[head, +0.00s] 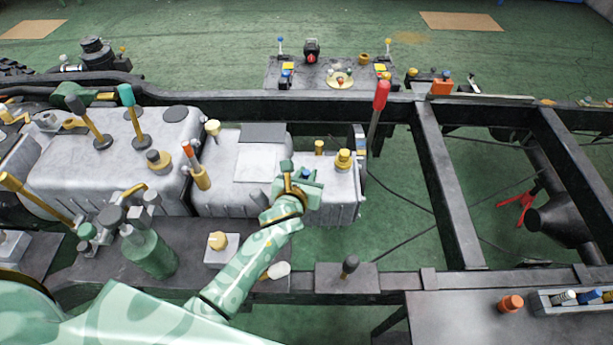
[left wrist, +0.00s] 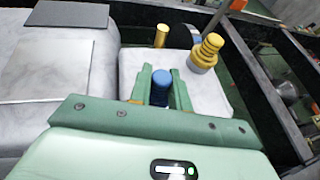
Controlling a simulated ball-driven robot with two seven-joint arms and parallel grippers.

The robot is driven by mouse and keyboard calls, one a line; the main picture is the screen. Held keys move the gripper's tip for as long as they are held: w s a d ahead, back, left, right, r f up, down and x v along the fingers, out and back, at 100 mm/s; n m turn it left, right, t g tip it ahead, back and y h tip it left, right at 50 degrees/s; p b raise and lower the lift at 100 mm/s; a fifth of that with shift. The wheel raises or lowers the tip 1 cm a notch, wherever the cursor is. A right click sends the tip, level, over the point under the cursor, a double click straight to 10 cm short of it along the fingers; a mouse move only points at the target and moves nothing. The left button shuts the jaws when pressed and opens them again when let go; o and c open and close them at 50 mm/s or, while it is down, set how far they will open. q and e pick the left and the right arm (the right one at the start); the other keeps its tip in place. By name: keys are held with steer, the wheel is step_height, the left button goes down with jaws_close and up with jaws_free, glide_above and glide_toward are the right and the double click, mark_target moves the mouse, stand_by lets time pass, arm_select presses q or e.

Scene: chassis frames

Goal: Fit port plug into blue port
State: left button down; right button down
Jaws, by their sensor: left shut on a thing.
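My left gripper (head: 299,178) is over the right part of the grey engine block in the head view. In the left wrist view, its two green fingers (left wrist: 162,76) are shut on a dark piece with a blue top, which looks like the port plug (left wrist: 160,88). The plug stands between the fingers, and its lower end is hidden by the gripper. In the head view the plug is too small and covered to make out well. I cannot tell for certain which part is the blue port. My right gripper is not in view.
A yellow stepped fitting (head: 344,160) and a gold cylinder (head: 319,147) stand on the block close to the gripper. A red-topped lever (head: 380,97) rises beyond them. An orange-topped post (head: 196,168) stands to the left. A panel (head: 325,80) with small fittings is farther back.

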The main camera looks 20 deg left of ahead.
arm_select(q)
steer(key=shift+r, duration=0.1)
steer(key=c, duration=1.3)
jaws_free()
steer(key=shift+s+r, duration=0.15)
steer(key=shift+s, duration=0.05)
steer(key=p+v, duration=0.3)
steer(key=v, duration=0.8)
steer(key=shift+s+p, duration=0.3)
steer(key=shift+s, duration=0.05)
